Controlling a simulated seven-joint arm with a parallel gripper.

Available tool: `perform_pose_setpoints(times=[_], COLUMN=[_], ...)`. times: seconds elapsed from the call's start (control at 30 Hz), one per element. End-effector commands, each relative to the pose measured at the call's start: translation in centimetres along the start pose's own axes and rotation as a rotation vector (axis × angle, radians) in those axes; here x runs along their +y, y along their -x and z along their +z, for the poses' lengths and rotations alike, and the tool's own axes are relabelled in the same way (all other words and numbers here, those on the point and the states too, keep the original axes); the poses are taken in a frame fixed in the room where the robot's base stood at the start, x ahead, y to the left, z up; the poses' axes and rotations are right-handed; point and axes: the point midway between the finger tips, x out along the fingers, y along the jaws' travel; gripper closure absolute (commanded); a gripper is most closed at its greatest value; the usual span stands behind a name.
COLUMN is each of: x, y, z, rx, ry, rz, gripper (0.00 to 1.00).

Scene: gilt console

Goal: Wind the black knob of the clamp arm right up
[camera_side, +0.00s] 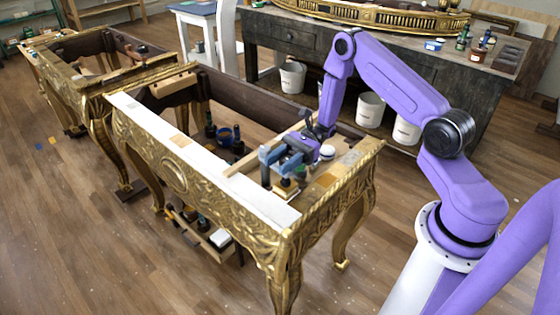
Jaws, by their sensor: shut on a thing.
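My gripper (277,158), with blue-grey jaws, is low over the near right end of the gilt console (174,174). It is shut on a small dark part that I take to be the black knob of the clamp arm; the jaws hide most of it. Dark upright parts and a small pale wooden block (286,190) show just below the jaws. The clamp arm is too small and covered to make out clearly, and I cannot tell how far the knob is wound.
A second gilt frame (75,65) stands behind left. A dark workbench (400,65) with white buckets (292,77) under it stands at the back.

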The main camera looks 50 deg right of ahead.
Motion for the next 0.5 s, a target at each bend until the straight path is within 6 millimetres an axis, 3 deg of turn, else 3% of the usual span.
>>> perform_pose_setpoints(times=[0.5], x=[0.39], y=[-0.02], z=[-0.12], rx=[0.002], ry=[-0.001], rz=[0.198], gripper=[0.89])
